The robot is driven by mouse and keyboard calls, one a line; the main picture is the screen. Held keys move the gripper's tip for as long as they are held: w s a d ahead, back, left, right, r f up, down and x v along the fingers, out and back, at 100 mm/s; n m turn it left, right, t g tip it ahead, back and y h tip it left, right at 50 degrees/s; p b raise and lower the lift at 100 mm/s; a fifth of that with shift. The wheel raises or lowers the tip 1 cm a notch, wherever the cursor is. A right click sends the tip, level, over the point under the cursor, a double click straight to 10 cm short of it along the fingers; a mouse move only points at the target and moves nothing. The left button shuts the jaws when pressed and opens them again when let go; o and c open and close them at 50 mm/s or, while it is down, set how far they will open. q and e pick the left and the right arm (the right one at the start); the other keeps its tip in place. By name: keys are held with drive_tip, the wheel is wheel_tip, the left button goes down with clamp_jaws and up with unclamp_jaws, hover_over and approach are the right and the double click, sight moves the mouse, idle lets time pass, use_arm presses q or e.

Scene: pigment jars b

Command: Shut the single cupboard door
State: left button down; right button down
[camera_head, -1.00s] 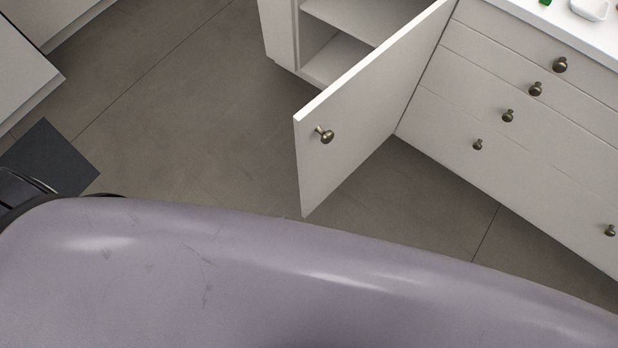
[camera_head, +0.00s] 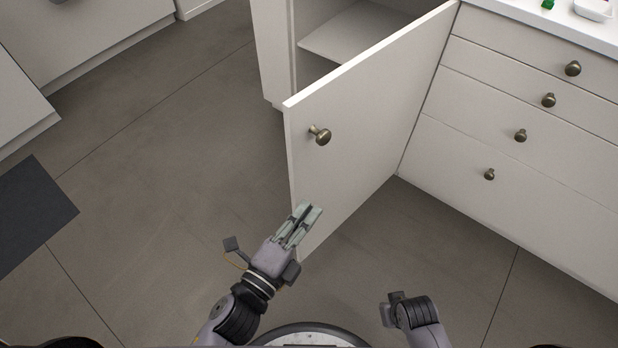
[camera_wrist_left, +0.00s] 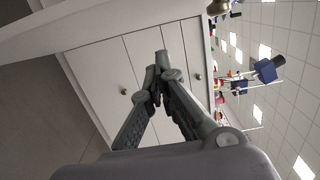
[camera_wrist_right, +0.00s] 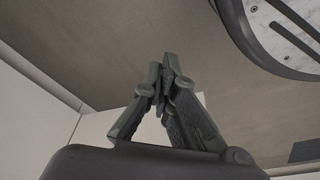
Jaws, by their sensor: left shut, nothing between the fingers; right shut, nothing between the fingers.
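The single cupboard door (camera_head: 365,120) is a white panel standing wide open, with a round bronze knob (camera_head: 319,135) near its free edge. Part of the cupboard inside (camera_head: 345,40) shows behind it. My left gripper (camera_head: 307,211) is shut and empty, in front of the door's lower free corner in the head view, below the knob. I cannot tell whether it touches the panel. Its closed fingers also show in the left wrist view (camera_wrist_left: 162,62). My right gripper (camera_wrist_right: 167,68) is shut and empty in the right wrist view; in the head view only its wrist area shows clearly, low at right of centre.
A white drawer unit (camera_head: 470,140) with several bronze knobs stands right of the door, with a white countertop (camera_head: 560,28) holding a small tray (camera_head: 594,9). A dark mat (camera_head: 30,215) lies at left. The brown tiled floor (camera_head: 170,190) left of the door is clear.

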sight(310, 177)
use_arm(q)
drive_tip(key=w, duration=0.9)
drive_tip(key=shift+d, duration=0.4)
use_arm(e)
drive_tip(key=shift+s+f, duration=0.25)
drive_tip(key=shift+f, duration=0.25)
drive_tip(key=shift+s+f, duration=0.25)
drive_tip(key=shift+f, duration=0.2)
use_arm(q)
drive_tip(key=shift+a, duration=0.1)
use_arm(e)
drive_tip(key=shift+w, duration=0.1)
